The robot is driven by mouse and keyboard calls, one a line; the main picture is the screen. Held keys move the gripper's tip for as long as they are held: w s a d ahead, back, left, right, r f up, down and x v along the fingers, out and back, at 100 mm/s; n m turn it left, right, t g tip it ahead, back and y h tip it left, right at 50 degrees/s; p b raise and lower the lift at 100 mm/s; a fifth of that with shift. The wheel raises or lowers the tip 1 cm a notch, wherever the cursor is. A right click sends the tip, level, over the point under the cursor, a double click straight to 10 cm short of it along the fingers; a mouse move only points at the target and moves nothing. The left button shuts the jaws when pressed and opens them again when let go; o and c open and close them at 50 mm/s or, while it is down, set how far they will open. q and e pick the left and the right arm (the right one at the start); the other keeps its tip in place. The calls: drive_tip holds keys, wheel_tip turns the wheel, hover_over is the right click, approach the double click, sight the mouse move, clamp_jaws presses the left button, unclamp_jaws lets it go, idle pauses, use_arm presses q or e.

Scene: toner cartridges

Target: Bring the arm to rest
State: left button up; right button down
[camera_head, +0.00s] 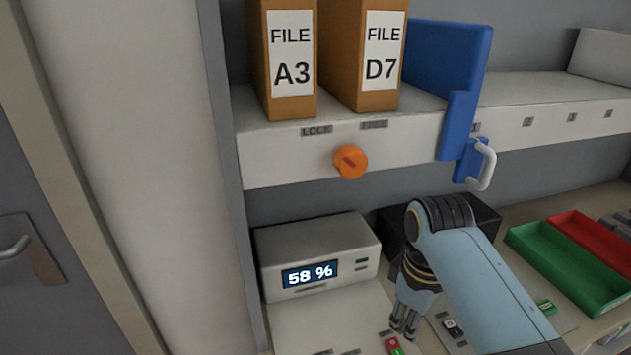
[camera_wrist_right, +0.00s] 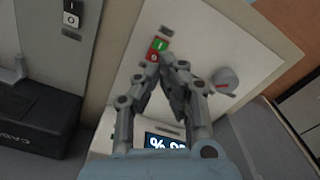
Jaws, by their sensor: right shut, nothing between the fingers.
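My right arm comes in from the lower right of the head view. Its gripper (camera_head: 404,334) points down in front of the grey device with the "58 %" display (camera_head: 310,273). In the right wrist view the two fingers (camera_wrist_right: 165,62) come together at the tips, shut with nothing between them. The tips are close to a small red and green switch (camera_wrist_right: 157,49) on a pale panel; I cannot tell whether they touch it. That switch also shows in the head view (camera_head: 393,346), just below the fingertips. My left gripper is not in view.
Above is a shelf with two brown files (camera_head: 290,60), an orange knob (camera_head: 351,161) and a blue part with a white handle (camera_head: 486,165). A black box (camera_head: 485,213) stands behind my arm. Green (camera_head: 575,268) and red (camera_head: 595,240) trays lie right. A grey knob (camera_wrist_right: 224,81) is near the fingers.

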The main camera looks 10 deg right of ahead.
drive_tip(key=s+d+r+m+t+h, duration=0.1)
drive_tip(key=s+d+r+m+t, duration=0.15)
drive_tip(key=s+r, duration=0.45)
drive_tip(key=s+d+r+m+t, duration=0.1)
drive_tip(key=s+d+r+m, duration=0.3)
drive_tip(key=s, duration=0.8)
wheel_tip(320, 180, down, 36)
drive_tip(key=d+f+g+b, duration=0.1)
drive_tip(key=d+b, duration=0.1)
drive_tip(key=b, duration=1)
drive_tip(key=s+f+b, duration=0.4)
drive_tip(key=s+f, duration=0.2)
drive_tip(key=f, duration=0.4)
drive_tip(key=s+d+f+g+b, duration=0.1)
drive_tip(key=s+f+b, duration=0.3)
drive_tip(key=s+f, duration=0.3)
drive_tip(key=s+f+b, duration=0.4)
drive_tip(key=s+f, duration=0.3)
drive_tip(key=f, duration=0.5)
drive_tip(key=shift+s+d+f, duration=0.2)
drive_tip(key=shift+d+f, duration=0.05)
drive_tip(key=shift+f, duration=0.15)
